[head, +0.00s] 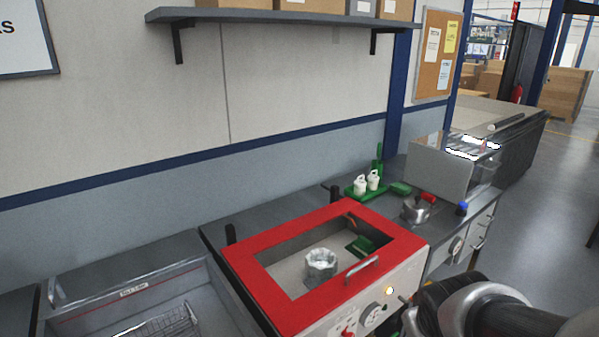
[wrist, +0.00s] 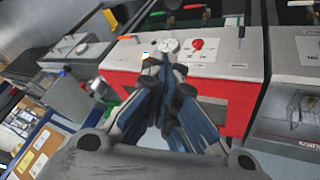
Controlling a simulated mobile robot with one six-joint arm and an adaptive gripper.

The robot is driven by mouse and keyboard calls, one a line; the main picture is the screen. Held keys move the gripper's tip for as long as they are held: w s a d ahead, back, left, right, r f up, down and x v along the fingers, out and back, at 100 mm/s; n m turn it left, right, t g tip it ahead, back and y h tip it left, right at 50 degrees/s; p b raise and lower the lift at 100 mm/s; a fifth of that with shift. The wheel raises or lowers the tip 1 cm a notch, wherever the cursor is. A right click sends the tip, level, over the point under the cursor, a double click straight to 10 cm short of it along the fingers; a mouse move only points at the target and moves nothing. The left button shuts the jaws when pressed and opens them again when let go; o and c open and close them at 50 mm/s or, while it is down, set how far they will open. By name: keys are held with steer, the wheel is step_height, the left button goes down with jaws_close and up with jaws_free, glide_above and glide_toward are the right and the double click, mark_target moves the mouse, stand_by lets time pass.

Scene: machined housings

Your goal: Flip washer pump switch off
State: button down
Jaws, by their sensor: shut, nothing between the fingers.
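The washer (head: 280,298) has a red-framed lid with a window and a pale front panel, which also shows in the wrist view (wrist: 225,62). On the panel are a red knob (head: 349,331), a round gauge (head: 373,316) and a glowing amber lamp (head: 389,290). In the wrist view the red knob (wrist: 196,44), gauge (wrist: 168,45) and lamp (wrist: 146,55) appear beyond my fingers. My gripper (wrist: 166,68) is shut and empty, its tips overlapping the panel near the lamp and gauge. I cannot clearly make out the pump switch or whether the fingers touch it.
A metal housing (head: 321,264) sits inside the washer, below the window. A lid handle (head: 362,268) stands above the panel. A sink with a wire basket (head: 165,325) lies left.

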steer(key=s+a+r+m+g+y, duration=0.1)
steer(key=s+a+r, duration=0.25)
steer(key=s, duration=0.45)
steer(key=s+a+r+m+g+y, duration=0.1)
steer(key=s+a+r, duration=0.1)
steer(key=s+a, duration=0.45)
steer(key=w+d+m+g+y+p, duration=0.1)
steer(key=w+m+g+y, duration=0.1)
steer(key=w, duration=0.8)
steer(key=w+d+f+m+g+y+p, duration=0.1)
steer(key=w+f+m+y, duration=0.1)
steer(key=w+f, duration=0.6)
steer(key=w+d+f+m+g+y+p, duration=0.1)
steer(key=w+d+f+m+g+y, duration=0.1)
steer(key=w+f, duration=0.6)
step_height(320, 180, down, 14)
steer(key=w+d+f+m+y, duration=0.1)
steer(key=w+m+y, duration=0.1)
steer(key=w+m, duration=0.1)
steer(key=b+x, duration=0.1)
steer(key=x, duration=1.2)
steer(key=shift+s+a+r, duration=0.2)
steer(key=shift+s, duration=0.2)
